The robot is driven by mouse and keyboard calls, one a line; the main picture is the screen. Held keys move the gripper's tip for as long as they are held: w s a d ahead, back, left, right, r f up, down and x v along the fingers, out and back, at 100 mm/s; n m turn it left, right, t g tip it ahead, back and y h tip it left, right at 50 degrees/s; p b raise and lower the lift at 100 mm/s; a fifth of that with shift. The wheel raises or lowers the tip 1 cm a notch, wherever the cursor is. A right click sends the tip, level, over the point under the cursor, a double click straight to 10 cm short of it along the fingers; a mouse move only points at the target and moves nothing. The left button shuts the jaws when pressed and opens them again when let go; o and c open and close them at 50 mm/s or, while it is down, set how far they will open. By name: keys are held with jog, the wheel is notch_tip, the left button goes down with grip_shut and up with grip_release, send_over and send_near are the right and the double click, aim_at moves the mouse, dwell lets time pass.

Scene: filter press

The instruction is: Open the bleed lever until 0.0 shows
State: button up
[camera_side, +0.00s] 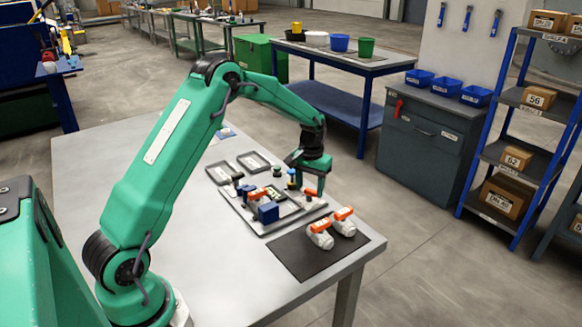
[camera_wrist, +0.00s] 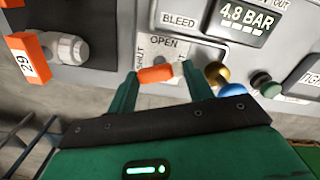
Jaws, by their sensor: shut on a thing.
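The bleed lever (camera_wrist: 157,75) has an orange grip and a pale end at its right. It lies across the panel below the OPEN marking and close to the SHUT marking in the wrist view. My gripper (camera_wrist: 160,70) is shut on it, one green finger at each end of the grip. The pressure display (camera_wrist: 244,18) reads 4.8 BAR, beside the BLEED label (camera_wrist: 178,20). In the side view my gripper (camera_side: 308,172) is low over the press panel (camera_side: 248,222), and it partly hides the fittings there.
White parts with orange tags (camera_side: 320,235) lie on a black mat (camera_side: 290,262). The table's left front is clear.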

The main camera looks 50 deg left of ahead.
aim_at(310, 190)
jog(key=n, duration=0.6)
jog(key=shift+r, duration=0.1)
jog(key=n, duration=0.7)
jog(key=shift+a, duration=0.1)
dwell(0.3)
jog(key=o, duration=1)
jog(key=shift+r, duration=0.1)
jog(key=shift+r, duration=3.8)
